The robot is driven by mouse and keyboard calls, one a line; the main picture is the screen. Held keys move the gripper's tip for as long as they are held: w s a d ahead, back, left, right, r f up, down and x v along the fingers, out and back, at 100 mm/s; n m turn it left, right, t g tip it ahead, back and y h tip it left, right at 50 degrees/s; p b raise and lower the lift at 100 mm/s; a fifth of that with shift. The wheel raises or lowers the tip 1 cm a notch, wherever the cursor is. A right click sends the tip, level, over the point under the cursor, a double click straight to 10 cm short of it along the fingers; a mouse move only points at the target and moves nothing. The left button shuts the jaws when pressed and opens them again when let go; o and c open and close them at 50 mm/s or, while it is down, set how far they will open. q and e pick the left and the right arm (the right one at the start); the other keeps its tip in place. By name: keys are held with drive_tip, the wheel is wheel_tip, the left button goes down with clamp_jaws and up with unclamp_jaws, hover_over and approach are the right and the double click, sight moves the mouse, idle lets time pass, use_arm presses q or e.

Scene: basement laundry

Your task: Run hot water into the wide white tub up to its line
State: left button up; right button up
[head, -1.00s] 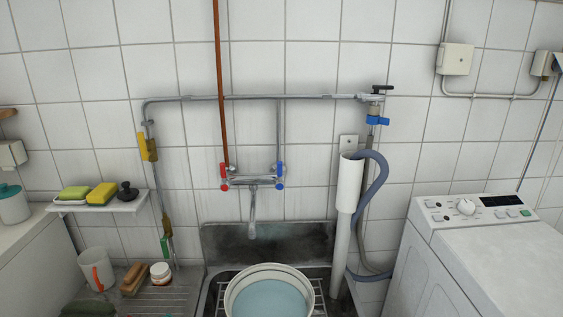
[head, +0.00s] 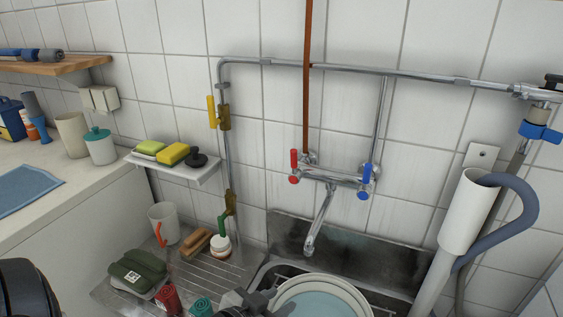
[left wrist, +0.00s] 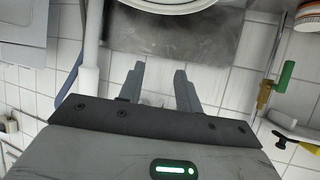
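The wide white tub (head: 362,297) stands in the sink, cut off by the bottom edge of the head view; its inside looks pale blue, and I cannot make out a line. Its rim shows at the top of the left wrist view (left wrist: 168,7). The wall mixer tap (head: 333,180) has a red handle (head: 294,166) on the left and a blue handle (head: 366,180) on the right. Its spout (head: 318,225) hangs above the tub's back side, with no stream visible. My left gripper (head: 272,300) is low beside the tub's left rim; its fingers (left wrist: 159,72) are apart and empty. My right gripper is out of view.
The drainer left of the sink holds a mug (head: 163,222), brushes, a green pouch (head: 138,272) and red and teal rolled items. A small shelf (head: 190,172) carries sponges. A white standpipe (head: 467,212) with a grey hose stands right of the sink.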

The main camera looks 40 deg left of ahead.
use_arm(q)
drive_tip(key=w+a+r+t+b, duration=0.1)
drive_tip(key=w+a+r+t, duration=0.15)
drive_tip(key=a+r, duration=0.3)
drive_tip(key=n+t+y+b, duration=0.1)
drive_tip(key=t+b, duration=0.2)
approach(292, 161)
drive_tip(key=w+p, duration=0.2)
drive_tip(key=w, duration=0.9)
drive_tip(key=shift+r, duration=0.2)
drive_tip(key=shift+s, duration=0.1)
drive_tip(key=shift+c, duration=0.2)
drive_tip(key=shift+a, duration=0.1)
clamp_jaws()
